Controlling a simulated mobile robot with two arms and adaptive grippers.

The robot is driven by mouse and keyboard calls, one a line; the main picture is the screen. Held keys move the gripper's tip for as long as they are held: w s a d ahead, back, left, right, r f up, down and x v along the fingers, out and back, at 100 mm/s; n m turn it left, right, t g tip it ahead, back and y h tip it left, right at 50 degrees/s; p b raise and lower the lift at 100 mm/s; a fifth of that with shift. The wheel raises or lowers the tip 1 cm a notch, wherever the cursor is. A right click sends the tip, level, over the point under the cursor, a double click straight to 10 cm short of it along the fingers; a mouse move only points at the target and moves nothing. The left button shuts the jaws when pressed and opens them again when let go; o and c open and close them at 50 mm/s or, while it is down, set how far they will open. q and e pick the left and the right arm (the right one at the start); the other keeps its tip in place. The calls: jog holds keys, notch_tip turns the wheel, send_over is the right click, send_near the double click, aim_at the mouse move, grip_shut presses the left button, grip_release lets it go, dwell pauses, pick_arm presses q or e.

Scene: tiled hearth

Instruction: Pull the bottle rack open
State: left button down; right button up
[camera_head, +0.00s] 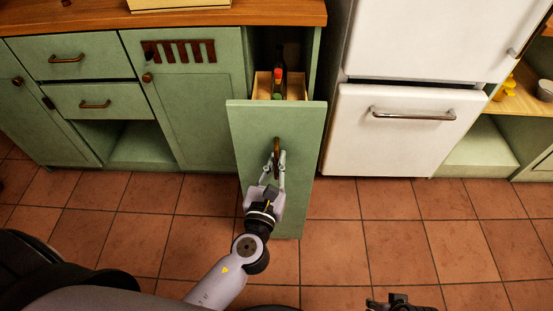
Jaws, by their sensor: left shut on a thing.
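The bottle rack (254,124) is a tall narrow pull-out with a green front panel, in the middle of the head view. It stands out from the cabinet, and a light wooden tray (295,88) shows behind the panel. Dark bottles (279,76) with red and green parts stand in the tray. My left gripper (276,158) is shut on the rack's brown vertical handle (277,147). My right gripper (400,303) shows only in part at the bottom edge, dark and apart from the rack; its fingertips cannot be made out.
Green cabinets with drawers (80,98) stand left of the rack under a wooden counter (200,18). A white fridge (385,150) with a metal handle stands close on the right. The tiled floor (350,230) in front is clear.

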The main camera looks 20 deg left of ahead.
pick_arm(q)
jog(key=c, duration=2)
grip_release()
jog(key=shift+o, duration=0.2)
jog(key=s+d, duration=0.1)
jog(key=s, duration=1.1)
jog(key=shift+a+f, duration=0.1)
